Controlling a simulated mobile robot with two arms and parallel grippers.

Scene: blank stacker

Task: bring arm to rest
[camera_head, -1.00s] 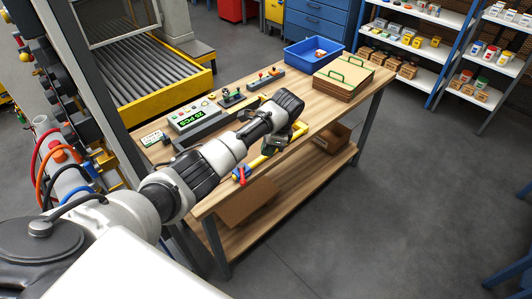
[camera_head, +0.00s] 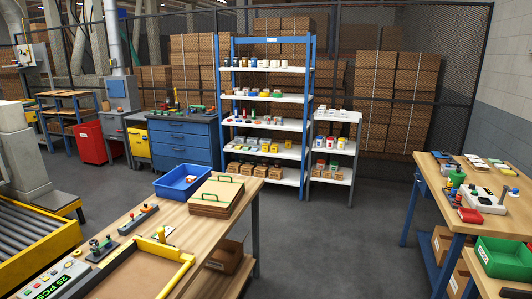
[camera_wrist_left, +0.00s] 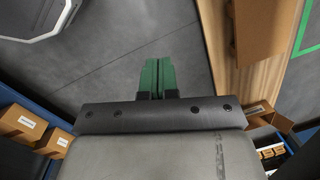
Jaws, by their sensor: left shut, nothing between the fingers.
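My left gripper (camera_wrist_left: 158,79) shows in the left wrist view with its two green fingers together and nothing between them. It is above the grey floor (camera_wrist_left: 115,60), apart from the wooden shelf or bench surface (camera_wrist_left: 268,85) to its right. No arm or gripper of mine shows in the head view now. My right gripper is not in view.
The wooden workbench (camera_head: 213,239) carries a blue bin (camera_head: 181,181), stacked boards with green handles (camera_head: 216,194) and a yellow-edged frame (camera_head: 180,268). Another bench (camera_head: 440,175) with a green bin (camera_head: 504,259) nearby stands at right. Open floor (camera_head: 345,245) lies between.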

